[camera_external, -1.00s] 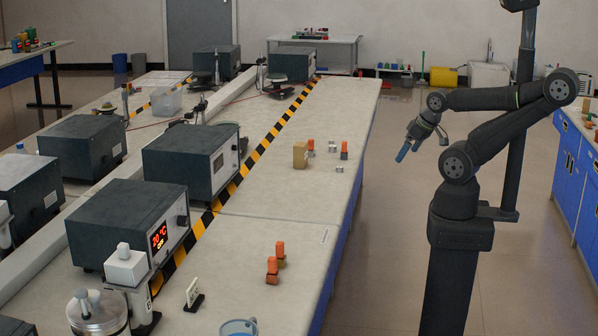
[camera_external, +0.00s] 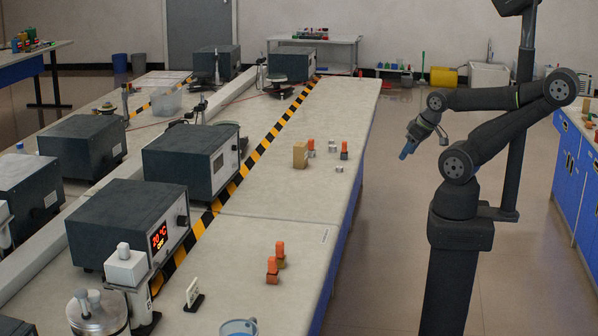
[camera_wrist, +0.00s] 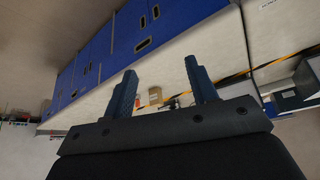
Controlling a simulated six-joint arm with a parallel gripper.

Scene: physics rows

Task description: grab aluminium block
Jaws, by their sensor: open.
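Small silvery blocks that look like aluminium stand on the bench: one (camera_external: 339,169) nearest the right edge, another (camera_external: 332,149) a little behind it. Which one is the task's aluminium block cannot be told for certain. My gripper (camera_external: 407,151) hangs in the air to the right of the bench, apart from the blocks. In the wrist view its two dark blue fingers (camera_wrist: 160,78) are spread with nothing held between them. The small blocks are too small to tell apart in that view.
A tan block (camera_external: 300,155) stands left of the silvery blocks. Dark instrument boxes (camera_external: 192,160) line the left behind a yellow-black stripe (camera_external: 253,157). The bench between these groups is clear.

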